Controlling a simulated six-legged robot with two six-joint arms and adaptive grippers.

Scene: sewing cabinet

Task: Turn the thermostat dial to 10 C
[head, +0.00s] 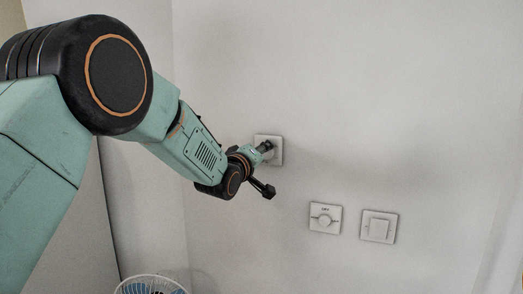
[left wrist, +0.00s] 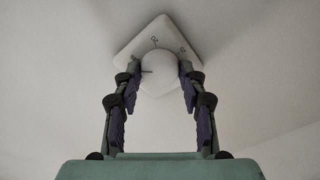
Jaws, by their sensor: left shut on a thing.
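The thermostat (head: 276,157) is a pale square plate on the wall, partly hidden behind my left gripper (head: 267,148). My left gripper (left wrist: 160,78) is shut on the dial, one finger on each side. My right gripper is in neither view.
To the lower right on the wall are a plate with a round knob (head: 325,218) and a rocker switch (head: 378,227). A fan (head: 150,285) with a white guard stands at the bottom left. The wall around the plates is otherwise bare.

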